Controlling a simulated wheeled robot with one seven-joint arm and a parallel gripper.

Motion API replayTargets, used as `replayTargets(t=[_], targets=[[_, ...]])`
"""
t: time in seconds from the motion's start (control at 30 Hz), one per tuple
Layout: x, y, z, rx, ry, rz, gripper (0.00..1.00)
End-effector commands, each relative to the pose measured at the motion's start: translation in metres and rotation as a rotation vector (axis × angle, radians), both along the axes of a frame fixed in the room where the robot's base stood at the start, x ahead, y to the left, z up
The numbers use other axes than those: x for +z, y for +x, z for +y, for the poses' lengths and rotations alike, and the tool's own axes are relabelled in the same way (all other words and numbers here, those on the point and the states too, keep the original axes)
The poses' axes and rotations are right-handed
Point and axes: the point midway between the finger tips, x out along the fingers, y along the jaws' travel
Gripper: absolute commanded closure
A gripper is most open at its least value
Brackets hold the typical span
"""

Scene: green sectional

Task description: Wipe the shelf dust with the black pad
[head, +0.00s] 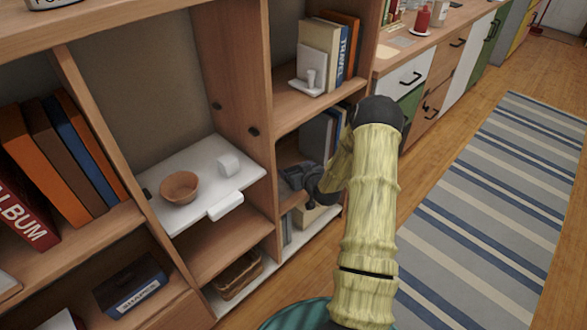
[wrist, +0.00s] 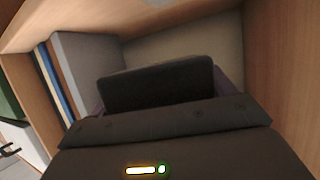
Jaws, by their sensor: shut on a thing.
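My gripper (head: 298,178) is at the opening of the middle compartment in the right-hand shelf column, in the head view. In the wrist view the black pad (wrist: 156,88) stands just beyond the dark gripper body, and my gripper is shut on it. In the head view the pad cannot be told apart from the dark gripper. The shelf (head: 290,104) above my gripper carries books. No dust can be made out in either view, and my arm hides part of the compartment.
Grey and blue books (head: 318,135) stand in the compartment beside my gripper; several also show at the left in the wrist view (wrist: 62,75). A wooden side panel (wrist: 282,70) bounds the right. A bowl (head: 179,187) sits on a white board to the left.

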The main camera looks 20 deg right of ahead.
Motion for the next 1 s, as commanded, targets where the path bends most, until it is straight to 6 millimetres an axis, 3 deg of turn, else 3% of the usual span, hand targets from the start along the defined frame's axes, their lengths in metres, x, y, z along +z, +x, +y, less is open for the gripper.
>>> replayTargets(t=[0.27,0.8,1.0], targets=[[-0.006,0.004,0.017,0.027,0.0,0.001,0.4],[-0.054,0.0,0.004,0.006,-0.001,0.001,0.4],[-0.061,0.001,0.005,0.007,-0.001,0.001,0.4]])
